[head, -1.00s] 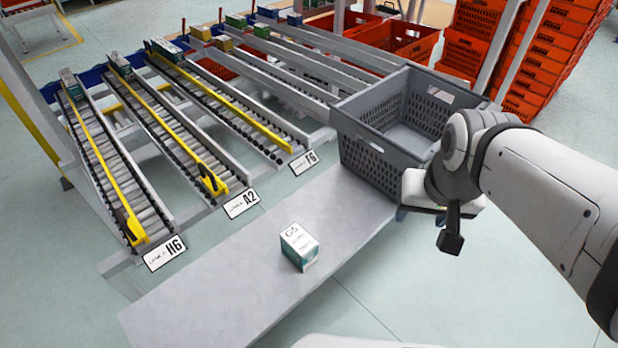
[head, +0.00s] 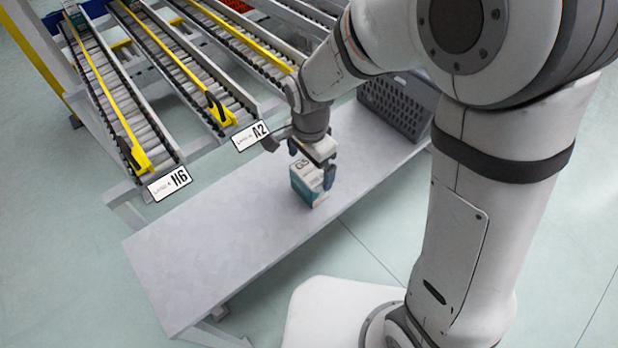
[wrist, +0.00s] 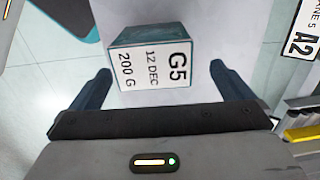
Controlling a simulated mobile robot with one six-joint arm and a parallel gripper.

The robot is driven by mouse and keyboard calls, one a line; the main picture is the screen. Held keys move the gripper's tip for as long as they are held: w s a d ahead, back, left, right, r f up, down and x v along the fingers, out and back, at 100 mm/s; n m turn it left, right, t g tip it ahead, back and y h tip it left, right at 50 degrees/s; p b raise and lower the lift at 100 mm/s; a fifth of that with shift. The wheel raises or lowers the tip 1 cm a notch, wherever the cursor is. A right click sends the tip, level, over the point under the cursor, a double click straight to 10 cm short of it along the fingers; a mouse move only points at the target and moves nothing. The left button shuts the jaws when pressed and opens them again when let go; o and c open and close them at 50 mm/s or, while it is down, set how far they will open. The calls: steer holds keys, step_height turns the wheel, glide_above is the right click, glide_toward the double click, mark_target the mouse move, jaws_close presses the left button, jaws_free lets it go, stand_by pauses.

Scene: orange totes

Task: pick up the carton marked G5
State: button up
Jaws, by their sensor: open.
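The carton marked G5 (head: 307,184) stands upright on the grey table (head: 225,230). It is a small white and teal box. In the wrist view the carton (wrist: 152,62) shows its white face with "G5", "12 DEC" and "200 G". My gripper (head: 312,165) is directly over the carton in the head view, pointing down and hiding part of its top. In the wrist view my gripper's two dark fingers (wrist: 160,75) are apart, one to each side of the carton, with gaps between. The fingers do not touch the carton there.
A grey crate (head: 398,104) stands on the table to the right, partly hidden by my arm. Roller lanes run behind the table, with signs H6 (head: 170,183) and A2 (head: 250,135) at their ends. The table's left part is clear.

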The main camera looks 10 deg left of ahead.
steer(key=f, duration=0.2)
steer(key=s+f, duration=0.1)
steer(key=f, duration=0.1)
steer(key=shift+f, duration=0.75)
steer(key=c, duration=1.1)
steer(key=shift+c, duration=0.2)
